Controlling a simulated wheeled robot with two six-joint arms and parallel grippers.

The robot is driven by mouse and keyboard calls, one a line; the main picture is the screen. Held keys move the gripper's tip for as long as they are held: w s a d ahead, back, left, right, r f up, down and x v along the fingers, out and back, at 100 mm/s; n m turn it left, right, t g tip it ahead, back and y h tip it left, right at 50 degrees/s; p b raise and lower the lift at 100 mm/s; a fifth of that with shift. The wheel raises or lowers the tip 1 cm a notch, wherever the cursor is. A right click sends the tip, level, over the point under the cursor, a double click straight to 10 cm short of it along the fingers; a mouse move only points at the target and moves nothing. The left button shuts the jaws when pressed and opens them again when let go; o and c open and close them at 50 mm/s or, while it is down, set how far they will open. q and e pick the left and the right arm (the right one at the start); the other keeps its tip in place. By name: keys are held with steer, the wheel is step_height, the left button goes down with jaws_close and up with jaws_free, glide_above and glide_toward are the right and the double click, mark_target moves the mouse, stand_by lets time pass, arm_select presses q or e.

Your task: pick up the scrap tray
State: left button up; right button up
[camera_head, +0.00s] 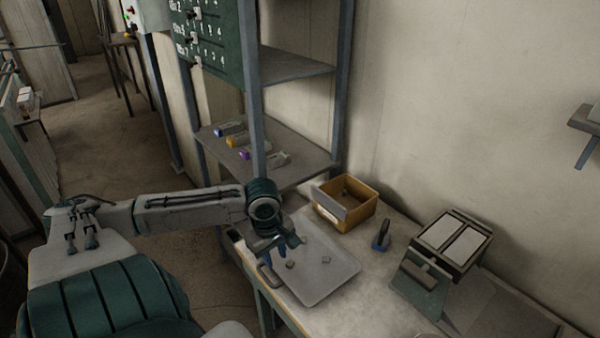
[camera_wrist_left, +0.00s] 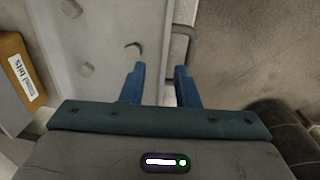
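The scrap tray (camera_head: 325,268) is a flat, pale grey tray with a raised rim, near the left end of the workbench. A few small grey lumps lie in it, and a grey loop handle (camera_head: 269,277) sticks out from its left side. My left gripper (camera_head: 275,256) is over the handle side of the tray, pointing down. In the left wrist view its two blue fingers (camera_wrist_left: 160,76) are apart with nothing clamped between them. The tray's edge lies in line with the gap, and the handle (camera_wrist_left: 181,45) shows just beyond the right finger. My right gripper is not in view.
A yellow bin (camera_head: 358,219) with a label stands behind the tray. A small dark-blue object (camera_head: 381,236) and a green box with pale panels (camera_head: 436,278) stand to the right on the workbench (camera_head: 366,307). A shelf rack post (camera_head: 250,100) rises behind my left arm.

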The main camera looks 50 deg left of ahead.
mark_target(296, 259)
arm_select(q)
steer(key=shift+w+f, duration=0.1)
steer(key=shift+f, duration=2.95)
steer(key=shift+c, duration=0.2)
jaws_close()
